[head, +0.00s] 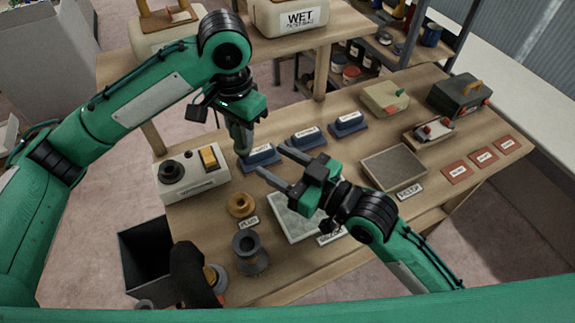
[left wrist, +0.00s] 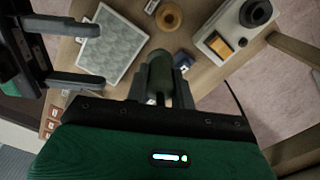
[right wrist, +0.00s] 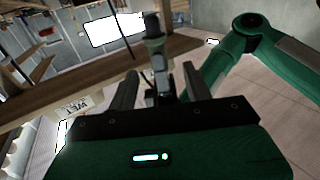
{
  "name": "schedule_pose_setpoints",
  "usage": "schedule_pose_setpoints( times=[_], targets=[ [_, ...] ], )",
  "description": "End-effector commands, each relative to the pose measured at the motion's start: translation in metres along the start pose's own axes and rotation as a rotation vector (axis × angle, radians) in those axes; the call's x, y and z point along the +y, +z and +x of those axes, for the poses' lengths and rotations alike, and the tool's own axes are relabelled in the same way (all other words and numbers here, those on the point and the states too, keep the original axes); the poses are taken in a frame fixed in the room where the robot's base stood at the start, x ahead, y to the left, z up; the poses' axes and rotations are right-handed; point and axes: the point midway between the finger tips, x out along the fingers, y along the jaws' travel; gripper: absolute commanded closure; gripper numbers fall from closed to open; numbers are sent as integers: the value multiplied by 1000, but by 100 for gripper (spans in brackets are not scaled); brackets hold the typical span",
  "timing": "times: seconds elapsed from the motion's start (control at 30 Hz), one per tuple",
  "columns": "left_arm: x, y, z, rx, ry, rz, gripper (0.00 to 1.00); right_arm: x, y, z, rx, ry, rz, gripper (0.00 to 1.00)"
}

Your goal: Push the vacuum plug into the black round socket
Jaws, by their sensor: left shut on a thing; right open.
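The vacuum plug (head: 242,138) is a grey-green cylinder pointing down, held above the bench. My left gripper (head: 238,122) is shut on it; the left wrist view shows the plug (left wrist: 160,75) between its fingers. The black round socket (head: 172,171) is on top of a white box (head: 195,184) with a yellow switch, to the left of the plug and apart from it. The socket also shows in the left wrist view (left wrist: 256,12). My right gripper (head: 272,165) is open and empty over the bench, to the plug's right. The plug's dark end shows in the right wrist view (right wrist: 152,27).
Several blue blocks (head: 305,138) stand in a row behind my grippers. A brass ring (head: 240,204), a grey spool (head: 249,250) and a pale patterned plate (head: 293,222) sit nearer the front. A dark bin (head: 146,250) stands at the bench's left. A shelf (head: 345,20) rises behind.

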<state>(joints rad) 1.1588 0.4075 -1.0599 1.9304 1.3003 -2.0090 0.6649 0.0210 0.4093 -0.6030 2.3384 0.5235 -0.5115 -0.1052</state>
Motion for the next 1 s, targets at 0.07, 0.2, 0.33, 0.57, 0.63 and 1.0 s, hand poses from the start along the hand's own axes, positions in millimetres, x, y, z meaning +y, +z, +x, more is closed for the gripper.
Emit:
schedule_pose_setpoints(
  times=[0.07, 0.2, 0.33, 0.57, 0.63, 1.0],
  targets=[
    [0, 0, 0, 0, 0, 0, 100, 0, -2, 13, 4, -1, 1, 49],
    [0, 0, 0, 0, 0, 0, 100, 0, -1, 38, 3, 1, 0, 49],
    [0, 0, 0, 0, 0, 0, 100, 0, -1, 61, 3, 1, -1, 49],
    [0, 0, 0, 0, 0, 0, 100, 0, 0, 92, 0, 1, -2, 49],
    [0, 0, 0, 0, 0, 0, 100, 0, 0, 97, 1, 1, -3, 49],
    [0, 0, 0, 0, 0, 0, 100, 0, 0, 103, -1, 1, -4, 49]
  ],
)
